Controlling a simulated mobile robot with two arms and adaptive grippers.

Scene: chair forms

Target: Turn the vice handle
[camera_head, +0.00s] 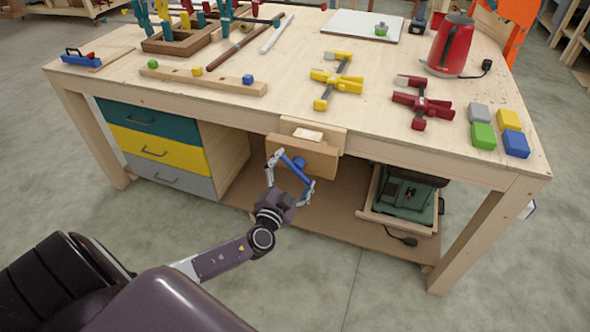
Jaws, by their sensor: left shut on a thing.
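The wooden vice (318,155) is mounted on the front edge of the workbench (300,90). It has a wooden jaw and a blue handle (291,166) with a blue hub in the middle of the jaw's face. My left gripper (291,170) is in front of the vice, its fingers on either side of the blue handle, shut on it. The handle appears slanted, running down to the right. The fingers hide part of the handle. My right gripper is not in view.
On the bench top are yellow clamps (338,78), dark red clamps (422,102), coloured blocks (483,135) and a red kettle (452,45). Coloured drawers (155,146) are under the bench at left. A green machine (405,193) sits on the lower shelf at right. The floor in front is clear.

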